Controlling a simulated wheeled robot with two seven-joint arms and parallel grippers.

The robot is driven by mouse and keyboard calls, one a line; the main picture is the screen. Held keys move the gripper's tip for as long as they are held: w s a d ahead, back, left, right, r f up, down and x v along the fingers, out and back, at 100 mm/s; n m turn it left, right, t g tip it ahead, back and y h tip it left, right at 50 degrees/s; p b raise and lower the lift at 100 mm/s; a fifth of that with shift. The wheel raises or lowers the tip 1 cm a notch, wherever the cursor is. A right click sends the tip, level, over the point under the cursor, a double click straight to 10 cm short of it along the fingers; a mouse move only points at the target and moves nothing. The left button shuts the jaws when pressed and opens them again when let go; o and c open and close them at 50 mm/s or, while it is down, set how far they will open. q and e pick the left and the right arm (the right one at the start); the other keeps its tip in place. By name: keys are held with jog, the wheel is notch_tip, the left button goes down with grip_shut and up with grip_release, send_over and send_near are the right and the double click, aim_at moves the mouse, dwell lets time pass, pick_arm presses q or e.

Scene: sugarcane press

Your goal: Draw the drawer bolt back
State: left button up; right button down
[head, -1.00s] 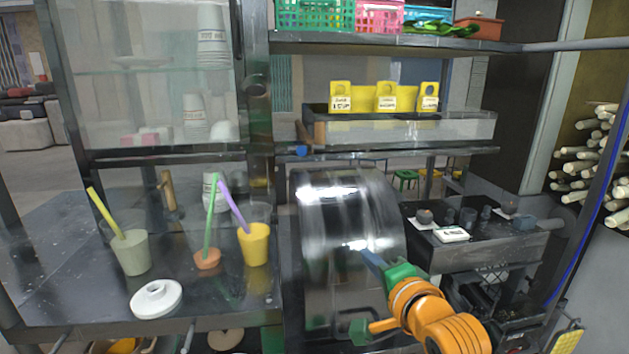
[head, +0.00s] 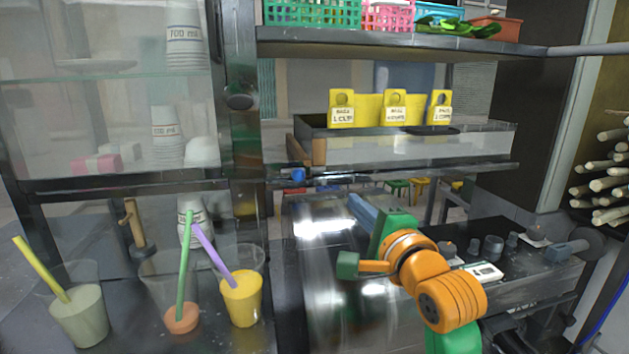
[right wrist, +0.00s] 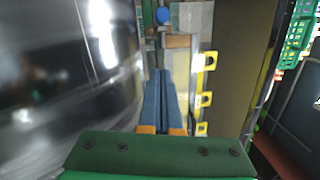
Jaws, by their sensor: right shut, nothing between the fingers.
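A small blue knob (head: 297,175), likely the bolt's handle, sits on the dark rail under the left end of a long metal drawer-like box (head: 440,150) with a wooden end piece (head: 305,150). The knob also shows at the top of the right wrist view (right wrist: 162,15). My right gripper (head: 356,203), with blue fingers, is shut and empty. It is above the shiny metal drum, to the right of and lower in the picture than the knob, apart from it. In the right wrist view its fingertips (right wrist: 164,74) point toward the knob. My left gripper is out of view.
A shiny metal drum (head: 335,275) stands below the right gripper. Cups with straws, such as a yellow one (head: 241,297), stand on the counter at left. Yellow tags (head: 395,108) stand behind the box. A dark tray with small items (head: 492,247) is at right.

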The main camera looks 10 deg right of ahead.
aim_at(335, 198)
jog(key=w+p, duration=0.1)
jog(key=w, duration=0.2)
jog(key=w+p, duration=0.1)
jog(key=w, duration=0.3)
jog(key=w+a+p, duration=0.1)
jog(key=w, duration=0.2)
jog(key=shift+w+r, duration=0.2)
jog(key=shift+r, duration=0.15)
jog(key=a, duration=0.1)
jog(key=a+p, duration=0.1)
jog(key=a, duration=0.1)
jog(key=shift+w+a+r, duration=0.15)
jog(key=shift+a, duration=0.35)
jog(key=shift+d, duration=0.1)
